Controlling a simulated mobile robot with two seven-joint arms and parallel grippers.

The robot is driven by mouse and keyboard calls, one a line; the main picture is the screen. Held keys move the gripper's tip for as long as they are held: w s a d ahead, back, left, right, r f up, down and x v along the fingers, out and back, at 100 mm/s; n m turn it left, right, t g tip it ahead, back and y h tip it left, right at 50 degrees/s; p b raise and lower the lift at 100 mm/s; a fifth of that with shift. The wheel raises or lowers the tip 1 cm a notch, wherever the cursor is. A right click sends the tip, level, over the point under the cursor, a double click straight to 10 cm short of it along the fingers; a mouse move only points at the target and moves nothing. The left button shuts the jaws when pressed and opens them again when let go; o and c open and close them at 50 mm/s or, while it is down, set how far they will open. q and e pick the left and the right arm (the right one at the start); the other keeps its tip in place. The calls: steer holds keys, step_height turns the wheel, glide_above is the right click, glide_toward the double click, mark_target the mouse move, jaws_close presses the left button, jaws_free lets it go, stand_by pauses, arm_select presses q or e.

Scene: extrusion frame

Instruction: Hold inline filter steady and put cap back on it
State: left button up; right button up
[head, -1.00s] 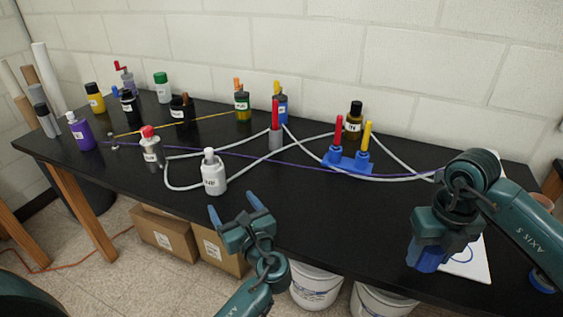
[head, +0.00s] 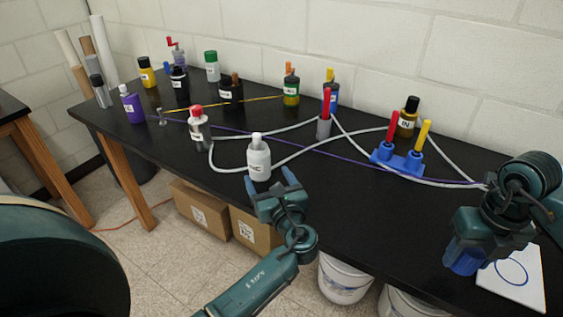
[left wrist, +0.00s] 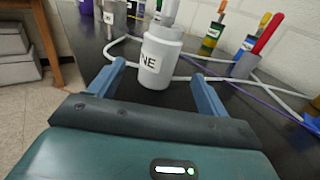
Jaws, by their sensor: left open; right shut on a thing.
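A white bottle (head: 259,163) with a narrow white top stands upright near the table's front edge. In the left wrist view the bottle (left wrist: 159,60) shows a label ending in "NE". My left gripper (head: 272,181) is open, its fingers on either side of the bottle's near side, with gaps to it.
White tubing (head: 225,170) curves around the bottle. A silver bottle with red cap (head: 199,131) stands left. A grey cylinder with a red top (head: 325,120) and a blue block with red and yellow handles (head: 397,160) are to the right. A white sheet (head: 515,280) lies at right.

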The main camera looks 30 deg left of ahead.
mark_target(262, 167)
arm_select(q)
steer(key=x, duration=0.4)
steer(key=shift+w+a, duration=0.15)
steer(key=shift+a, duration=0.1)
arm_select(e)
steer(key=shift+r, duration=0.1)
arm_select(q)
steer(key=x, duration=0.5)
steer(key=shift+w+a+r, duration=0.1)
steer(key=shift+r, duration=0.05)
arm_select(e)
steer(key=shift+r, duration=0.2)
arm_select(q)
steer(key=c, duration=1.1)
steer(key=shift+r, duration=0.1)
